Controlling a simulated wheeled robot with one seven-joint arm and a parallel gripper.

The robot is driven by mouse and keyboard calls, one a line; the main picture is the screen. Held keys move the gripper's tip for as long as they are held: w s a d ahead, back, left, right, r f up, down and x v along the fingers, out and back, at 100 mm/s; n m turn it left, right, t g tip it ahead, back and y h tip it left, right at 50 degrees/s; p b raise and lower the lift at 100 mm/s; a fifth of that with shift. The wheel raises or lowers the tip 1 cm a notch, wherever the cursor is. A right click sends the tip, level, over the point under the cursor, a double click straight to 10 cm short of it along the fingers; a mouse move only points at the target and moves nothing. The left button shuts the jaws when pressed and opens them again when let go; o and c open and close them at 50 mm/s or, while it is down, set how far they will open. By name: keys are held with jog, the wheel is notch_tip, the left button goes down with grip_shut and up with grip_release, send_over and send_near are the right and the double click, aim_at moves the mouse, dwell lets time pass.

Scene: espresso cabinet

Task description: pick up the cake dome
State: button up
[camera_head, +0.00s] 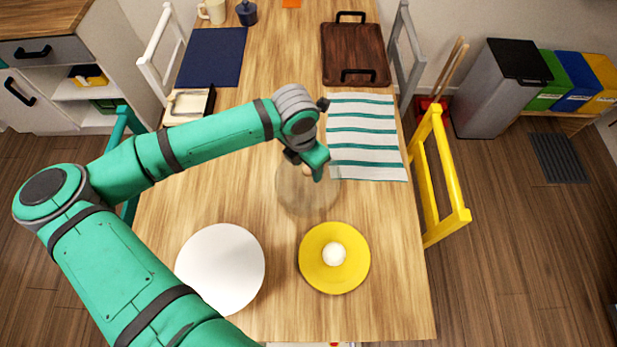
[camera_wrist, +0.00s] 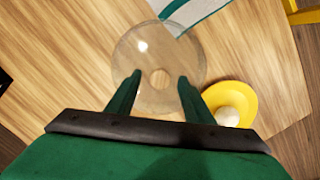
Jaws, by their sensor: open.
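The cake dome (camera_head: 307,197) is a clear, see-through dome standing on the wooden table, between the striped cloth and the yellow plate. In the wrist view the dome (camera_wrist: 150,52) lies just beyond my fingers, with a round, wood-coloured knob (camera_wrist: 160,78) at its middle. My gripper (camera_head: 308,170) is above the dome in the head view, where the arm partly hides the knob. In the wrist view my gripper (camera_wrist: 160,79) is open, its two green fingers on either side of the knob. I cannot tell whether the fingers touch it.
A yellow plate (camera_head: 312,274) with a white ball (camera_head: 334,254) is in front of the dome. A white round plate (camera_head: 221,268) lies at the front left. A striped cloth (camera_head: 366,137) and a dark wooden tray (camera_head: 355,54) lie behind. A yellow chair (camera_head: 437,185) stands at the right.

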jog(key=shift+f, duration=0.35)
jog(key=shift+c, duration=0.6)
